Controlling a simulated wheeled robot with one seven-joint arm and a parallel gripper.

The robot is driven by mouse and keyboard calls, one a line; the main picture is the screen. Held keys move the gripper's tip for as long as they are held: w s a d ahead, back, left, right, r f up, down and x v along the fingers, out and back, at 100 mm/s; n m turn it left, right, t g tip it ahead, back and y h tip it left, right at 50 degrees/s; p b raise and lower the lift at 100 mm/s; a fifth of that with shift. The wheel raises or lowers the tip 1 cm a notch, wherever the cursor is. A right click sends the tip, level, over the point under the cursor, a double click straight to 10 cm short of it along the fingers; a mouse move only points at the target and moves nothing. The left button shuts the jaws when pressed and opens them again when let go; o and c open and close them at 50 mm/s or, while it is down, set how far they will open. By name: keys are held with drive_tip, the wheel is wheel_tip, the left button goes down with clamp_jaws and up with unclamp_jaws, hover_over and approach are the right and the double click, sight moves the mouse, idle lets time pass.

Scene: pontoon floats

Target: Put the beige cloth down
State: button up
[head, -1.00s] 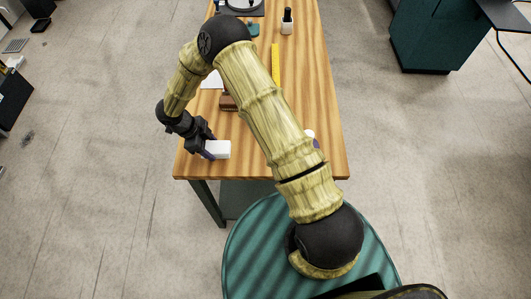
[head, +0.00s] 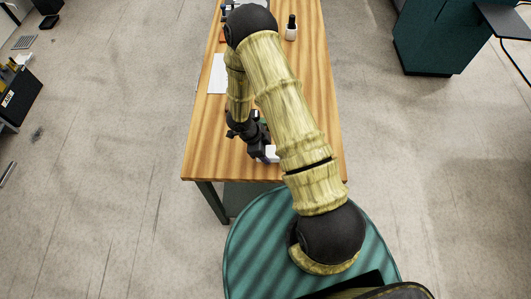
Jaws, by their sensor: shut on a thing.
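My gripper (head: 265,157) is low over the near end of the wooden table, left of my large forearm link. It is shut on a small pale, almost white piece, which I take to be the beige cloth (head: 272,152). Only part of the cloth shows; my gripper and arm hide the rest. I cannot tell whether the cloth touches the tabletop.
The wooden table (head: 319,110) runs away from me. My arm hides much of the middle. The near left corner is bare. A green cabinet (head: 434,42) stands right.

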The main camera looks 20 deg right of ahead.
drive_tip(key=shift+f, duration=0.15)
wheel_tip(320, 180, down, 2)
drive_tip(key=shift+a+f+p, duration=0.1)
drive_tip(key=shift+f+p, duration=0.05)
drive_tip(key=shift+p, duration=0.6)
drive_tip(key=shift+f, duration=0.5)
drive_tip(key=shift+f, duration=0.2)
drive_tip(key=o, duration=1)
drive_tip(key=shift+r, duration=0.1)
